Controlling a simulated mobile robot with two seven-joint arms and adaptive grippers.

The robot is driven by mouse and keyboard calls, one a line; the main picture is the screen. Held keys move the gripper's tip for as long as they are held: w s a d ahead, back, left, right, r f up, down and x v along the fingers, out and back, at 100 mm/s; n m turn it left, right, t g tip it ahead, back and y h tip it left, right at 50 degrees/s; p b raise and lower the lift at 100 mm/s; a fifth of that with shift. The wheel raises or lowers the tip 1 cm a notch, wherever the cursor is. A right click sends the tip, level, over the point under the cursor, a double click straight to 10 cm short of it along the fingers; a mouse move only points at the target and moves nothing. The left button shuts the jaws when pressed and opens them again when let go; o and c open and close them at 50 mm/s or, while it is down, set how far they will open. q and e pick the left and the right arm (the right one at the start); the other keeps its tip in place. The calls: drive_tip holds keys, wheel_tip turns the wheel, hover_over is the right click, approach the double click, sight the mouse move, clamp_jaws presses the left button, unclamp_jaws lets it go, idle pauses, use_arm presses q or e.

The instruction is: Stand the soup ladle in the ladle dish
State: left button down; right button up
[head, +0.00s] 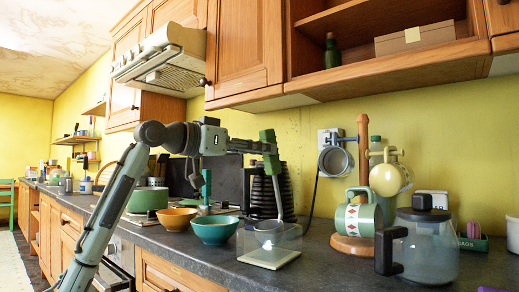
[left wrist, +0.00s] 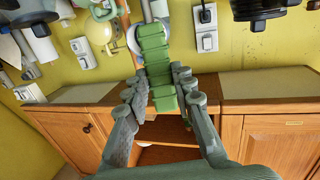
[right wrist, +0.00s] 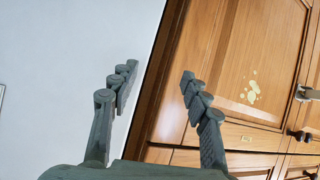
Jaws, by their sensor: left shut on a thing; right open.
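The soup ladle (head: 278,192) has a green block-like handle and a grey shaft, and hangs nearly upright, slightly tilted. My left gripper (head: 263,147) is shut on its green handle, which also shows between the fingers in the left wrist view (left wrist: 155,62). The ladle's grey bowl (head: 268,228) is at the bottom, seen through or just above the clear walls of the ladle dish (head: 268,257). The dish has a pale base and stands on the counter. I cannot tell whether the bowl touches it. My right gripper (right wrist: 156,84) is open and empty, near wooden cabinet doors.
A teal bowl (head: 214,232) and an orange bowl (head: 176,221) stand left of the dish. A dark ribbed appliance (head: 262,190) stands behind. A mug tree (head: 364,150) and a glass jug (head: 428,250) stand to the right. Wall cabinets (head: 243,50) hang above.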

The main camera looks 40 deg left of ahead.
use_arm(q)
drive_tip(key=shift+f+b, duration=0.7)
drive_tip(key=shift+f, duration=0.2)
use_arm(e)
drive_tip(key=w+a+r+t+y, duration=0.2)
drive_tip(key=a+r+t, duration=0.1)
drive_tip(key=r, duration=0.3)
drive_tip(key=shift+a+r+t, duration=0.3)
drive_tip(key=shift+a+t, duration=0.1)
drive_tip(key=shift+a, duration=0.45)
drive_tip(key=shift+w, duration=0.1)
use_arm(q)
drive_tip(key=shift+f, duration=0.15)
use_arm(e)
drive_tip(key=shift+f, duration=0.15)
